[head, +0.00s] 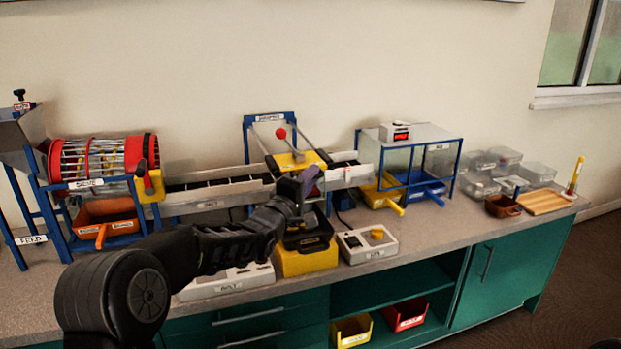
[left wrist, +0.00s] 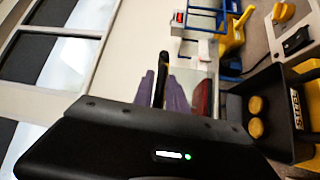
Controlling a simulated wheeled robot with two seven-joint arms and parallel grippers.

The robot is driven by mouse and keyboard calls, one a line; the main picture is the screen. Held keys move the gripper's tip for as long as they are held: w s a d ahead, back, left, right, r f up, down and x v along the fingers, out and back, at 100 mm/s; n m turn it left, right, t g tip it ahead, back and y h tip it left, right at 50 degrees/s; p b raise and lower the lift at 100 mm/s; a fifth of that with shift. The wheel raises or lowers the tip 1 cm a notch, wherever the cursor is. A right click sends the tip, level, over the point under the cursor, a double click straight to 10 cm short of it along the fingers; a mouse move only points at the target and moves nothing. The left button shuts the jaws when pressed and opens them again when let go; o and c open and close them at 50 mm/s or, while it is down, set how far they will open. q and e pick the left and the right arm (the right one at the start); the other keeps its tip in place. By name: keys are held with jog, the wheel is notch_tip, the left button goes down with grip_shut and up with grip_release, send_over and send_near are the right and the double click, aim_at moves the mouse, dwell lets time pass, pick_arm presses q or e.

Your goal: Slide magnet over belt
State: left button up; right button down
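My left gripper (head: 311,181) is at the belt's front side, just below the yellow block. Its purple fingers (left wrist: 163,92) stand slightly apart with a dark bar between them; whether they grip it is unclear.
A yellow bin with a black tray (head: 305,262) and a switch box (head: 367,244) stand in front of the belt. A red drum sieve (head: 103,160) is at left. A clear tank (head: 412,152), yellow and blue trays and clear tubs (head: 537,173) are at right.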

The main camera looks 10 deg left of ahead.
pick_arm(q)
grip_shut()
dwell(1.0)
